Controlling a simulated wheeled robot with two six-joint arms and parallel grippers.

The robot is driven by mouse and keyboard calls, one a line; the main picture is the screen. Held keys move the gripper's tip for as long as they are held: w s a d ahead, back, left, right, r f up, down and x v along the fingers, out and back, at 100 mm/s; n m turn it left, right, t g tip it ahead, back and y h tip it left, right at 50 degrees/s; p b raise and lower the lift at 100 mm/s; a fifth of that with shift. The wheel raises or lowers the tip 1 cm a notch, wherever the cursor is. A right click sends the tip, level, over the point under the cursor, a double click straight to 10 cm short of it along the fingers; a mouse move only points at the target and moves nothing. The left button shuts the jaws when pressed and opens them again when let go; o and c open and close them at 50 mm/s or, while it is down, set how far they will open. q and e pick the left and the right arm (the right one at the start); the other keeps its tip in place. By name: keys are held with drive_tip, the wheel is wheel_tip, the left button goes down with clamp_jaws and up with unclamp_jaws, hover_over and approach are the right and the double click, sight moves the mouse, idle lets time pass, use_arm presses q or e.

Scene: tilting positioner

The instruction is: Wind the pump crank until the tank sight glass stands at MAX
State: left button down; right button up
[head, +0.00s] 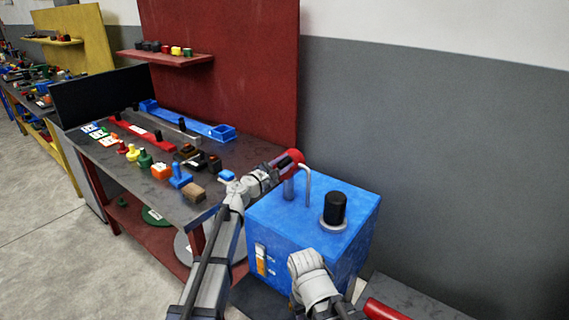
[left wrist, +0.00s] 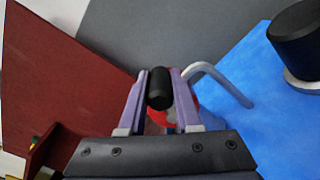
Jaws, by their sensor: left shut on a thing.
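The blue tank (head: 297,222) stands right of the workbench. A pump with a red crank hub (head: 294,157) and a bent grey pipe (head: 308,183) is on its top. My left gripper (head: 288,161) is at the crank. In the left wrist view its fingers (left wrist: 160,90) are shut on the black crank handle (left wrist: 159,88), with the red hub (left wrist: 158,118) behind. The sight glass (head: 261,260) on the tank's front shows orange in its lower part and pale above; its mark labels are too small to read. My right gripper is not in view.
A black cap (head: 334,208) on a grey collar stands on the tank top. The dark workbench (head: 186,209) at left holds a blue tray (head: 190,122) and several small parts. A red panel (head: 230,70) rises behind. My right arm is before the tank's front.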

use_arm(q)
drive_tip(key=c, duration=0.6)
unclamp_jaws()
drive_tip(key=v, duration=0.8)
drive_tip(key=shift+w, duration=0.1)
